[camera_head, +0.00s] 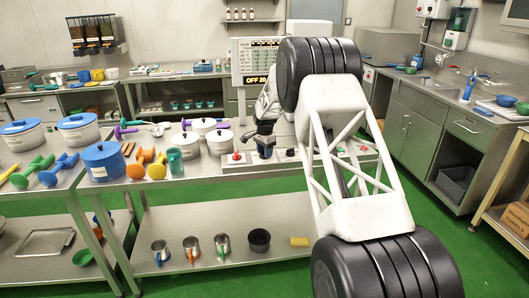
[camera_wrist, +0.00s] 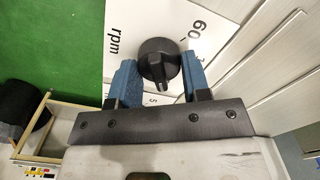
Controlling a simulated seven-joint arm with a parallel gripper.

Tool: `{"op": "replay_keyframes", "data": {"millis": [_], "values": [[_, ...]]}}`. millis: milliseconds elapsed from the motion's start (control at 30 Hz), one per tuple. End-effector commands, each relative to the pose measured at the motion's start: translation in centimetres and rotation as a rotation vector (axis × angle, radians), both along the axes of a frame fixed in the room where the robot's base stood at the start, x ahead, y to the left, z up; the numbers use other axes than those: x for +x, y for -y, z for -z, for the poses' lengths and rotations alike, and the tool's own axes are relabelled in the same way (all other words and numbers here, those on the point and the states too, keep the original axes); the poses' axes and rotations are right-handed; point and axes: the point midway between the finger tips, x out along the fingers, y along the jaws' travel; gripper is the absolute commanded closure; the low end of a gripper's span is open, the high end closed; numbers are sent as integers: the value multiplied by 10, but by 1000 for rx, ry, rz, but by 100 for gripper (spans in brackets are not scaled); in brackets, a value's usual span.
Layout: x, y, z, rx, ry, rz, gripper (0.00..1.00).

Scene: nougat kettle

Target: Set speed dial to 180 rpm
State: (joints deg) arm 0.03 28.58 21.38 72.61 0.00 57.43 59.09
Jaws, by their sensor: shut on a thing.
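The speed dial (camera_wrist: 158,50) is a round black knob with a raised grip bar, seen in the wrist view on a white panel face (camera_wrist: 113,22). The panel is printed with "rpm" and "60" beside the knob. My gripper (camera_wrist: 160,72) has its two blue fingers on opposite sides of the knob, shut on it. In the head view my gripper (camera_head: 265,147) points down at the control panel on the middle bench; the dial itself is hidden there. The dial's exact setting cannot be read.
A sign with a display (camera_head: 257,81) reading "OFF 20" stands behind the bench. A red button (camera_head: 237,156) sits left of my gripper on the panel. White lidded pots (camera_head: 219,141) and colored tools crowd the bench to the left. My arm hides part of the right side.

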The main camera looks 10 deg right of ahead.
Motion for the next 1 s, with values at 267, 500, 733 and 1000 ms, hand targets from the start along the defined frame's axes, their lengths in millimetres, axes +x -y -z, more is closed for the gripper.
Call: {"op": "replay_keyframes", "data": {"millis": [267, 500, 733, 1000], "values": [[0, 0, 0, -1, -1, 32, 80], [0, 0, 0, -1, -1, 31, 80], [0, 0, 0, 0, 0, 31, 33], [0, 0, -1, 0, 0, 30, 33]]}}
